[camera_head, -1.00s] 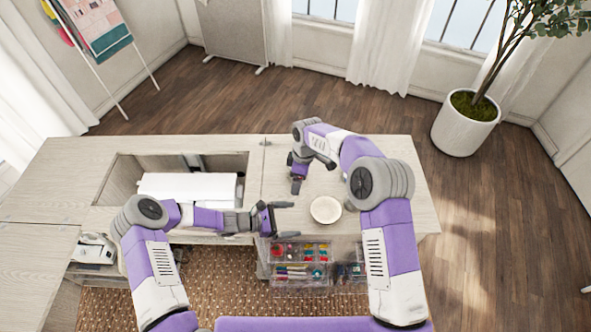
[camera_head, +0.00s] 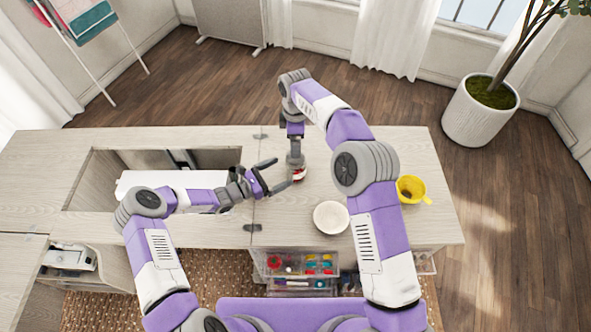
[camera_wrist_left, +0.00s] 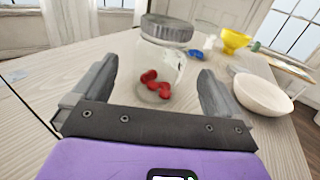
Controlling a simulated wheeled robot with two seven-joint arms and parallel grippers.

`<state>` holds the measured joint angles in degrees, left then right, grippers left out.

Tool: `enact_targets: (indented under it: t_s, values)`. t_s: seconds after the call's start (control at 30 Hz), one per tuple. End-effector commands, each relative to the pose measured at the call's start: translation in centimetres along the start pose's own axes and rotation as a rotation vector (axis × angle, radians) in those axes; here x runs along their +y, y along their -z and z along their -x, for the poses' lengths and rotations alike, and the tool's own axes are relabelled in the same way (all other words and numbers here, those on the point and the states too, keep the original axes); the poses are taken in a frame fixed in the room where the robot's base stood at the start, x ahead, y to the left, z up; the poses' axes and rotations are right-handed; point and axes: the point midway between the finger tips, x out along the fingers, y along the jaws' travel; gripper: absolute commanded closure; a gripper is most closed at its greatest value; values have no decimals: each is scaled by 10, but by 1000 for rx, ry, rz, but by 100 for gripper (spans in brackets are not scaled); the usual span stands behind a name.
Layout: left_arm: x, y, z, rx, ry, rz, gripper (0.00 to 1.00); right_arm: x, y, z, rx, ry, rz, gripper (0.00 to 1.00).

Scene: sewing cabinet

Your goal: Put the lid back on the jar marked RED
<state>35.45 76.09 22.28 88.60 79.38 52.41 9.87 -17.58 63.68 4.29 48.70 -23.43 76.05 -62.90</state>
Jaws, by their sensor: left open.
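A clear glass jar (camera_wrist_left: 165,68) with several red pieces in it stands upright on the cabinet top in the left wrist view. A grey lid (camera_wrist_left: 168,28) sits at its mouth; I cannot tell how firmly it is seated. In the head view the jar (camera_head: 299,174) shows as a small red and white patch. My left gripper (camera_head: 280,174) is open, pointing at the jar from the left, with no clear grip on it. My right gripper (camera_head: 296,154) points down at or just behind the jar's top; its fingers are hidden. No RED marking is readable.
A white bowl (camera_head: 331,217) and a yellow funnel-like vessel (camera_head: 411,189) stand to the right. Another glass jar (camera_wrist_left: 204,38) and a blue item (camera_wrist_left: 197,54) are behind the red-filled jar. An open recess (camera_head: 90,178) lies left; clear drawers of supplies (camera_head: 301,264) sit below the front edge.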

Motion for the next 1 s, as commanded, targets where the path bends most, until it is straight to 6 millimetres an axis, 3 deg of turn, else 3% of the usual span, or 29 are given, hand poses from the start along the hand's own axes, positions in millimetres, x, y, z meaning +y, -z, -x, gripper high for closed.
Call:
enact_targets:
  t_s: [0.37,0.8,1.0]
  values:
    - [0,-1,-6,0,2,-1,0,0,0,1,1,-1,0,10]
    - [-1,-1,-66,0,3,-2,0,0,0,1,1,0,0,10]
    - [0,-1,-76,1,1,-1,0,0,0,1,1,0,0,10]
